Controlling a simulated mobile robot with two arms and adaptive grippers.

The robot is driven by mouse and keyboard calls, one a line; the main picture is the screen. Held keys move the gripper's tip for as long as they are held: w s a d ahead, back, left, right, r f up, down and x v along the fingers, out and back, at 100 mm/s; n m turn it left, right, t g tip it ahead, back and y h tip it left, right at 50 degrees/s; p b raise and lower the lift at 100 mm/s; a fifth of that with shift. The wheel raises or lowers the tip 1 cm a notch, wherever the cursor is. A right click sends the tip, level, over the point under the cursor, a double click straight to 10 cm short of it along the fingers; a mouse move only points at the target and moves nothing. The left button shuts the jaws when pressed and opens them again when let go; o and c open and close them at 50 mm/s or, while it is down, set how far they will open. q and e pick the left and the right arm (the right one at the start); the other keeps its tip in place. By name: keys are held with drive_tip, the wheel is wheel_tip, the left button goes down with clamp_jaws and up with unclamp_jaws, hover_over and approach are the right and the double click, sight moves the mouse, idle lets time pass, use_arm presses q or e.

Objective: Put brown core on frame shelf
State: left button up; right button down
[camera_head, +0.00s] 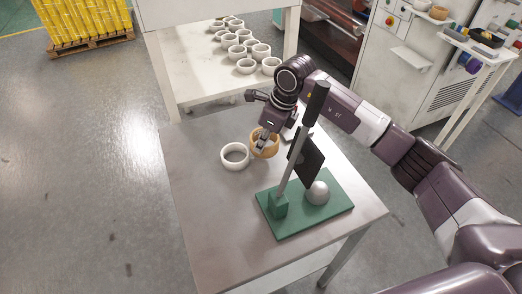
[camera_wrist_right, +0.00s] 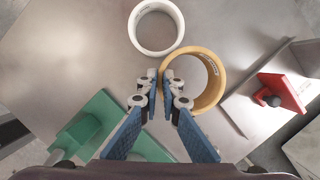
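The brown core (camera_head: 273,149) is a tan ring at the far part of the metal table, and it fills the middle right of the right wrist view (camera_wrist_right: 213,96). My right gripper (camera_head: 263,139) reaches down over it from behind. In the wrist view its blue fingers (camera_wrist_right: 160,88) are close together, with the core's left wall between the tips. I cannot tell whether the core is clear of the table. The frame shelf is not certain; a white-framed stand (camera_head: 196,83) behind the table holds several white cores. My left gripper is not in view.
A white core (camera_head: 225,163) lies beside the brown one. A green base (camera_head: 294,222) with an upright lever, dark plate and silver ball (camera_head: 318,192) stands at the right. The wrist view shows a red part (camera_wrist_right: 285,92). The table's left side (camera_head: 205,230) is clear.

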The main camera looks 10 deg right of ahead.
sight(261, 157)
drive_tip(key=shift+f+p, duration=0.35)
drive_tip(key=shift+f, duration=1.55)
drive_tip(key=shift+f, duration=0.15)
drive_tip(key=c, duration=2.2)
unclamp_jaws()
drive_tip(key=shift+o, duration=0.2)
